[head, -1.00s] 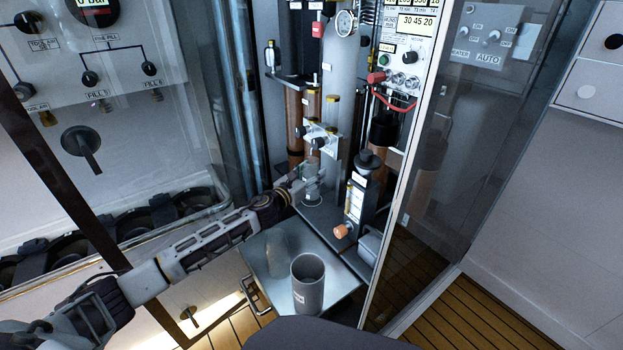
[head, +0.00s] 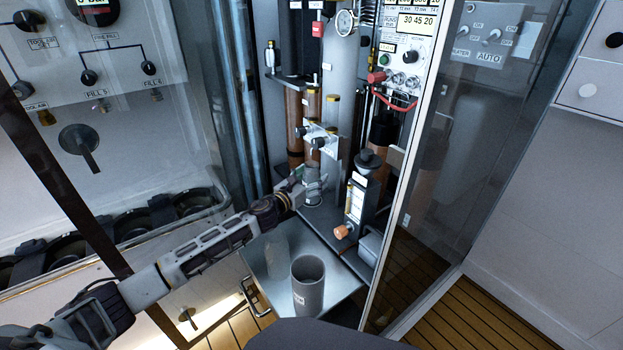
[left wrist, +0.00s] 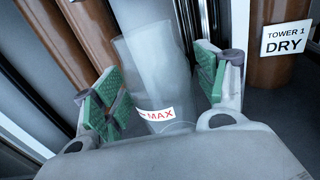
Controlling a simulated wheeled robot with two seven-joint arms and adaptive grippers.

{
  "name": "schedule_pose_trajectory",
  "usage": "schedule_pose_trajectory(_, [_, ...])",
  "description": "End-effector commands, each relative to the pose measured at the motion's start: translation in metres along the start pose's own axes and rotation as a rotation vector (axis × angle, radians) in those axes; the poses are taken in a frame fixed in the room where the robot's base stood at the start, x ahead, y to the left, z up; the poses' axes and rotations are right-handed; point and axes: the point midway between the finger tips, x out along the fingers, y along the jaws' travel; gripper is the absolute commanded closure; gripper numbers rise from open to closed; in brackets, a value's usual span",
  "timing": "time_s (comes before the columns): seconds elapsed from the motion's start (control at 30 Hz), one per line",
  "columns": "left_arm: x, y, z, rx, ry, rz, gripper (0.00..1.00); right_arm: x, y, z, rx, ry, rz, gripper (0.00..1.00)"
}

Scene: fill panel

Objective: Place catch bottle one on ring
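A clear catch bottle (left wrist: 152,65) with a red "MAX" label stands between the green-padded fingers of my left gripper (left wrist: 160,95) in the left wrist view. A gap shows between the bottle and the right pad; whether the left pad touches is unclear. In the head view my left gripper (head: 298,184) reaches the small greyish bottle (head: 314,184) at the foot of the tower assembly, below the valve block. The bottle's base is partly hidden by the gripper. I cannot make out the ring. My right gripper does not show.
A grey cup (head: 308,288) stands on a metal tray (head: 340,290) in front. A black filter unit (head: 362,200) with an orange knob stands right of the bottle. Copper-brown towers (head: 294,120) rise behind it. A glass door (head: 430,160) bounds the right side.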

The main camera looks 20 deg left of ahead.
Motion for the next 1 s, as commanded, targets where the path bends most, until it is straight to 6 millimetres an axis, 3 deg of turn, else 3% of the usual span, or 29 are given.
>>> schedule_pose_trajectory(0.43, [0.000, 0.000, 0.003, 0.001, 0.000, 0.000, 0.27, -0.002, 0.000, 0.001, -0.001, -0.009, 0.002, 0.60])
schedule_pose_trajectory(1.0, [-0.036, 0.000, 0.002, 0.000, 0.002, 0.000, 0.27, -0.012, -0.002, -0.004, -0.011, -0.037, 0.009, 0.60])
